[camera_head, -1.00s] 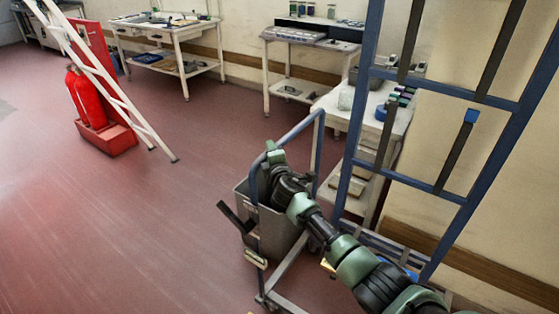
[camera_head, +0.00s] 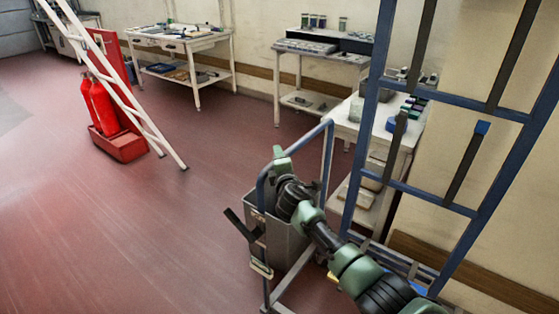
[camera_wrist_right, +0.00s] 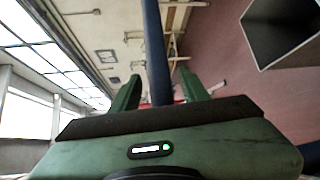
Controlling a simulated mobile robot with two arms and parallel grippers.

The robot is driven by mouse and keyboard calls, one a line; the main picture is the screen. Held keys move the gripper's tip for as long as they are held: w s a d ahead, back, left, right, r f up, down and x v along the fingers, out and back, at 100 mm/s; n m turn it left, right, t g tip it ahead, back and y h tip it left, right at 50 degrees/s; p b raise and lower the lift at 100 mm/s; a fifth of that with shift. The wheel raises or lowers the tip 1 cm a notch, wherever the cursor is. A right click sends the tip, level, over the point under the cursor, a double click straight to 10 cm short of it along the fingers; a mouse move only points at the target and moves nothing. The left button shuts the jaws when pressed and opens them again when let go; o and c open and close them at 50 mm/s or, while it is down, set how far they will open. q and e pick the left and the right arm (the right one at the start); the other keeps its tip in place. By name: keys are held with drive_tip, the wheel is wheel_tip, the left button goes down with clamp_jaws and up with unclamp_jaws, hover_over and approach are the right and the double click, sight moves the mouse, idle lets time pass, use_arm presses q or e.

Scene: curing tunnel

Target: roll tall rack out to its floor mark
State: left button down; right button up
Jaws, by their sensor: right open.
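A tall blue-framed rack (camera_head: 366,140) with dark slats stands at the right, by the wall. A lower blue tubular hoop (camera_head: 329,150) rises beside a grey bin (camera_head: 284,242); I cannot tell whether it belongs to the rack. My right arm comes in from the bottom right, with its gripper (camera_head: 281,160) at the hoop's upper left bend. In the right wrist view, the right gripper (camera_wrist_right: 161,92) is open, with a dark blue bar (camera_wrist_right: 154,45) between its green fingers. Contact is unclear. No floor mark is visible. My left gripper is out of view.
A white ladder (camera_head: 125,95) leans at the left beside red extinguishers (camera_head: 98,105) in a red tray (camera_head: 119,144). White tables (camera_head: 190,45) line the back wall, and one stands behind the hoop. Red floor at left and centre is clear.

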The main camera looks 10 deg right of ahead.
drive_tip(key=shift+s, duration=0.15)
drive_tip(key=shift+s+r, duration=0.1)
drive_tip(key=shift+s, duration=0.15)
drive_tip(key=s+p, duration=0.1)
drive_tip(key=s, duration=0.6)
drive_tip(key=shift+a+r, duration=0.35)
drive_tip(key=shift+r, duration=0.05)
